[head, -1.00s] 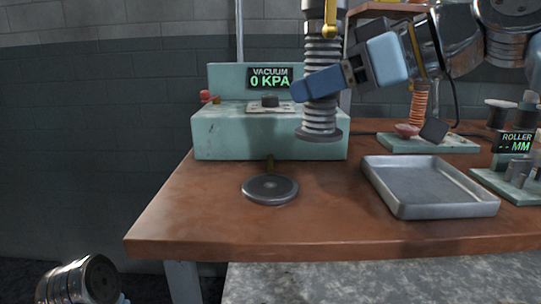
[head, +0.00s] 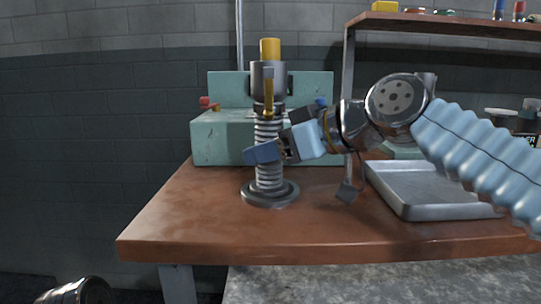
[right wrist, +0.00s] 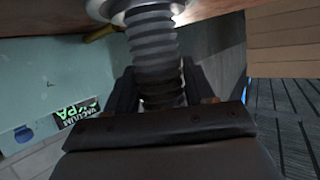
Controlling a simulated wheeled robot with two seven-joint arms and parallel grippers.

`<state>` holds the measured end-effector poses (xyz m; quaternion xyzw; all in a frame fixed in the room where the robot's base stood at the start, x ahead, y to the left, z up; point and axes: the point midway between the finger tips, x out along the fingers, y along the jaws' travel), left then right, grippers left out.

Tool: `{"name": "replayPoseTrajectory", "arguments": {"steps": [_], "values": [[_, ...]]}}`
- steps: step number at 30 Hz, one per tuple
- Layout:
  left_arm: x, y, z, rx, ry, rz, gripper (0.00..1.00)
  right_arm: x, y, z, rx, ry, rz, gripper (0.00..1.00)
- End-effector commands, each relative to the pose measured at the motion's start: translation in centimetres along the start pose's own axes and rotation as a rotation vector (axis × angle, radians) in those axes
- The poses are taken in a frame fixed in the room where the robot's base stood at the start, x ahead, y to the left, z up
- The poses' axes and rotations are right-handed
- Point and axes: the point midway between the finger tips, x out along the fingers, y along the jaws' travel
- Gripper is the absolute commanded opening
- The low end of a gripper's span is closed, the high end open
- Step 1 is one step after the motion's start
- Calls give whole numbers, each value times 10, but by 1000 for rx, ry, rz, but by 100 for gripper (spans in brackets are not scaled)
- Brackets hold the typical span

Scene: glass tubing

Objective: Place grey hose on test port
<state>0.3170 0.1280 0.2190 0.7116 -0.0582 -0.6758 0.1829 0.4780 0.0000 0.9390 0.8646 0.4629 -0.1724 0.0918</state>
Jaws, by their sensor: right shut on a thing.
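The grey ribbed hose (head: 268,172) stands upright, with its lower flange on or just over the round test port (head: 270,199) at the front of the green vacuum unit. I cannot tell whether the flange touches the port. My right gripper (head: 268,152) is shut around the hose's middle, coming from the right. In the right wrist view the hose (right wrist: 153,50) runs between the dark fingers.
The green vacuum unit (head: 222,137) stands behind the port, its display hidden by the hose and collar. A metal tray (head: 420,188) lies to the right. A shelf (head: 450,25) rises at the back right. The table's left front is clear.

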Motion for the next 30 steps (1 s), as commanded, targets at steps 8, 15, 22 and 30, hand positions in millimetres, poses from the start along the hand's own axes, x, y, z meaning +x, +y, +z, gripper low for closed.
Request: {"name": "replayPoseTrajectory", "arguments": {"steps": [8,15,22,30], "values": [[1,0,0,0,0,0,43,0,0,0,0,3,1,8],[1,0,0,0,-1,1,43,0,0,1,0,0,0,79],[0,0,0,0,-1,0,43,0,0,0,0,0,0,79],[-1,0,0,0,0,0,43,-35,0,-2,1,4,3,79]]}}
